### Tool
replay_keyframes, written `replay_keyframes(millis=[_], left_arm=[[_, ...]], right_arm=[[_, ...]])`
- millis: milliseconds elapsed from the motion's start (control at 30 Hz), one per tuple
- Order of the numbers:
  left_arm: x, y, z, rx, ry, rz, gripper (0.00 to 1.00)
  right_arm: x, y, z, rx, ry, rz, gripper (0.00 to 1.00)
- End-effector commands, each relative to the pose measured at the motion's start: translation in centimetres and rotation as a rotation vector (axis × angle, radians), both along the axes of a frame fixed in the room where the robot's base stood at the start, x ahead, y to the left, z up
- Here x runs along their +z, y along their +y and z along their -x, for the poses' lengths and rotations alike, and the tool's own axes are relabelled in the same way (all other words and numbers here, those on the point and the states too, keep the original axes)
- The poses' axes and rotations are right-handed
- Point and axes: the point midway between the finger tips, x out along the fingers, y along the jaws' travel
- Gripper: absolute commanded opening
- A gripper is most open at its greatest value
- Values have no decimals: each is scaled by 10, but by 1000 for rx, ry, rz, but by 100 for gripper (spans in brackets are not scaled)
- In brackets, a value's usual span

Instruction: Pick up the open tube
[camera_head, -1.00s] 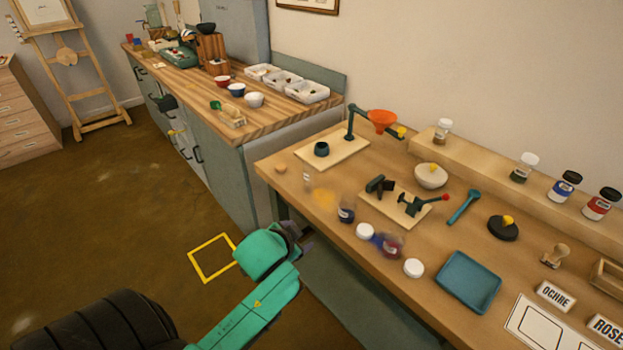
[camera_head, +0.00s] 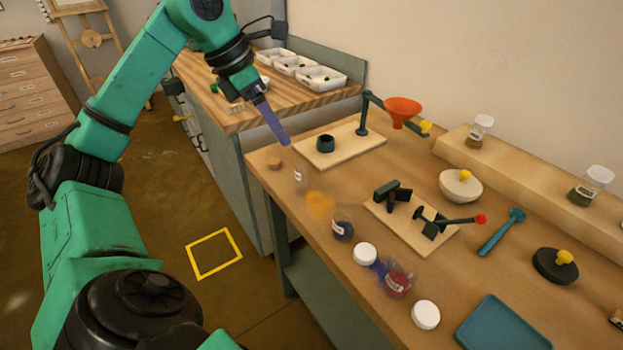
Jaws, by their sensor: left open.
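A small clear container (camera_head: 299,178) with a pale label stands near the left edge of the worktable, beside an orange-yellow patch of powder (camera_head: 320,203). It looks like the open tube, but it is faint and its mouth is hard to make out. A tan cork-like disc (camera_head: 274,163) lies just behind it. My left gripper (camera_head: 283,138) hangs above the table's back left corner with its purplish fingers pointing down and right. It is open and empty, up and left of the clear container and apart from it. My right gripper is not in view.
Clear jars with blue (camera_head: 343,227) and red (camera_head: 396,283) contents sit nearer the front edge, with white lids (camera_head: 365,253) beside them. A board with a black cup (camera_head: 325,144) and an orange funnel (camera_head: 403,111) on an arm stand behind. A clamp board (camera_head: 386,214) lies right.

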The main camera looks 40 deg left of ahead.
Motion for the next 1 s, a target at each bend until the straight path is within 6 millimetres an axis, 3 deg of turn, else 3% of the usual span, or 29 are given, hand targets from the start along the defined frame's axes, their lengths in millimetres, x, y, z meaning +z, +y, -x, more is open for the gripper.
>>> replay_keyframes(millis=[300,533,700,967,1000], left_arm=[[-70,-9,-20,3,19,-11,76],[-96,-16,-33,4,18,-7,76],[-125,-21,-46,3,18,-8,76],[-132,-22,-49,4,15,-11,76],[-132,-22,-49,4,15,-11,65]], right_arm=[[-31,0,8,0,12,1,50],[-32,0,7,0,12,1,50],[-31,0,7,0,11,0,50],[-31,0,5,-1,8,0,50],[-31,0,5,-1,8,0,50]])
